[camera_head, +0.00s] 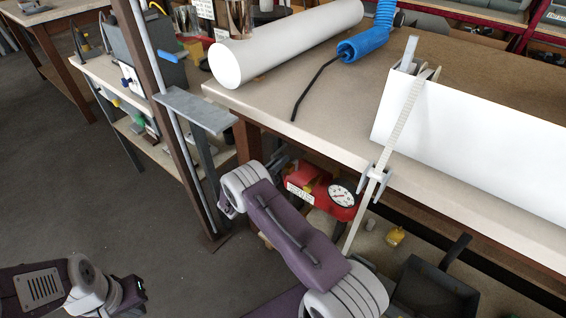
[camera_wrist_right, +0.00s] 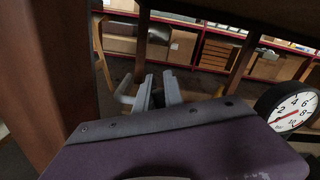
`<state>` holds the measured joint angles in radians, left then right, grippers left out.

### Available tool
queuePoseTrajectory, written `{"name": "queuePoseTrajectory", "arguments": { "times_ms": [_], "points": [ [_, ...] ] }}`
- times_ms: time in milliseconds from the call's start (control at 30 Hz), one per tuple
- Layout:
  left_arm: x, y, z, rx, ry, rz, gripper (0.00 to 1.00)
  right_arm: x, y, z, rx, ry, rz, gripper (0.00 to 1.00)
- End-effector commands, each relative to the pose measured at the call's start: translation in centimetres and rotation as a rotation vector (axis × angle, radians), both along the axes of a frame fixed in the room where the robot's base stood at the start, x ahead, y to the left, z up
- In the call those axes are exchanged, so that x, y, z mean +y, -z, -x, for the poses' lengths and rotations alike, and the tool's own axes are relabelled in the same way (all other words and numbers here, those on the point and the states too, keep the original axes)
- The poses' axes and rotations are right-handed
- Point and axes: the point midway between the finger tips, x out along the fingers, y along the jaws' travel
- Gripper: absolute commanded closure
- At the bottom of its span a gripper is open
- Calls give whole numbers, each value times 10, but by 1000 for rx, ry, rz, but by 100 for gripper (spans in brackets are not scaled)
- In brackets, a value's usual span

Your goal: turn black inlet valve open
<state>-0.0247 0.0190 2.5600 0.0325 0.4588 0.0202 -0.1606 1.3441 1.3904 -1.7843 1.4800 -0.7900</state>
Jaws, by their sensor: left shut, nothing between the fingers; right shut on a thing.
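The red unit (camera_head: 307,184) with a white label and a round dial gauge (camera_head: 342,193) sits under the near edge of the bench. My right arm reaches in front of it. My right gripper (camera_head: 280,163) is at the unit's left, mostly hidden behind my wrist. In the right wrist view my right gripper (camera_wrist_right: 158,90) is shut on a small dark part, the black inlet valve (camera_wrist_right: 158,98), mostly hidden between the grey fingers. I cannot tell which way the valve is turned. My left gripper (camera_head: 133,291) is low at the left, shut and empty, far from the unit.
The bench (camera_head: 330,120) is above my right gripper. It carries a white tube (camera_head: 290,42), a blue coiled hose (camera_head: 362,45) and a long white profile (camera_head: 480,140). A brown post (camera_head: 165,110) stands left of my right arm. A dark dustpan (camera_head: 435,285) lies lower right.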

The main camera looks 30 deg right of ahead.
Motion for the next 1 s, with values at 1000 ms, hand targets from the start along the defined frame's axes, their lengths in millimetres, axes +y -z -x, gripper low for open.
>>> {"name": "queuePoseTrajectory", "arguments": {
  "times_ms": [1000],
  "points": [
    [0,35,0,0,0,0,100,11,36,-26,866,-2,358,100]
  ]
}}
